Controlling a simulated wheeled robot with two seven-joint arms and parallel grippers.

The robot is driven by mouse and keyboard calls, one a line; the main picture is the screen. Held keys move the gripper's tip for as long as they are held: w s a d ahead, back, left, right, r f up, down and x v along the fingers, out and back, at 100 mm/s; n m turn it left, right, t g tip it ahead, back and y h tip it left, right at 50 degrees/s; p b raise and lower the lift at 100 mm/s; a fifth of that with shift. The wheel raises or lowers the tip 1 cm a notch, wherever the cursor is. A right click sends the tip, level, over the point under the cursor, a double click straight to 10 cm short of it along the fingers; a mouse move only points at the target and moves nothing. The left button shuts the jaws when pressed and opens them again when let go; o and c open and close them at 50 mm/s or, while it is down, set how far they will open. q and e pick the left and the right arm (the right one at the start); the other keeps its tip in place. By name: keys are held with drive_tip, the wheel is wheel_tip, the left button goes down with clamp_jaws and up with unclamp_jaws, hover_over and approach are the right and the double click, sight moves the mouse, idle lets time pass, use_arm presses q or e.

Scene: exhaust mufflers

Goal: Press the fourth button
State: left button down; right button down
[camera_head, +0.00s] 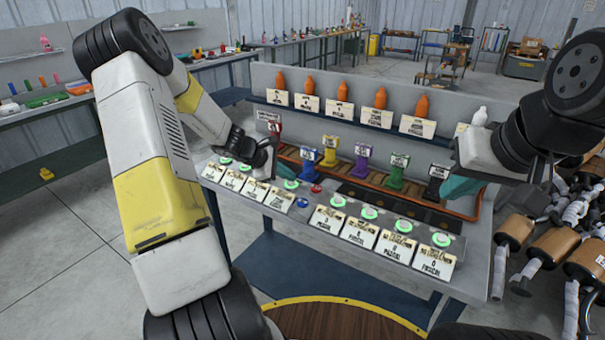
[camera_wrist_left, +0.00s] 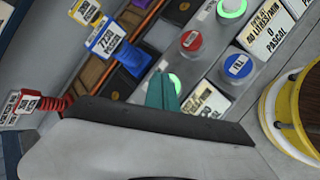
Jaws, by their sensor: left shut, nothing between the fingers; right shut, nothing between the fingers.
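A row of green-lit round buttons with paper cards runs along the front panel. The fourth green button from the left (camera_head: 291,184) is just left of a red button (camera_head: 316,188) and a blue button (camera_head: 302,202). My left gripper (camera_head: 268,162) is shut and empty, over the left part of the row. In the left wrist view its teal fingertips (camera_wrist_left: 163,92) overlap the edge of a green button (camera_wrist_left: 175,81) beside the red and blue buttons; I cannot tell whether they touch it. My right gripper (camera_head: 458,186) is shut and empty, at the right of the panel.
Coloured label stands, including a blue one (camera_head: 328,150) and a purple one (camera_head: 362,160), stand behind the buttons. Orange bottles (camera_head: 311,84) stand on the back ledge. Mufflers (camera_head: 560,240) are piled at right.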

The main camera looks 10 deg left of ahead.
sight(288, 183)
use_arm(q)
drive_tip(key=shift+f, duration=0.2)
drive_tip(key=shift+r, duration=0.8)
drive_tip(key=shift+r, duration=0.1)
drive_tip(key=shift+r, duration=2.4)
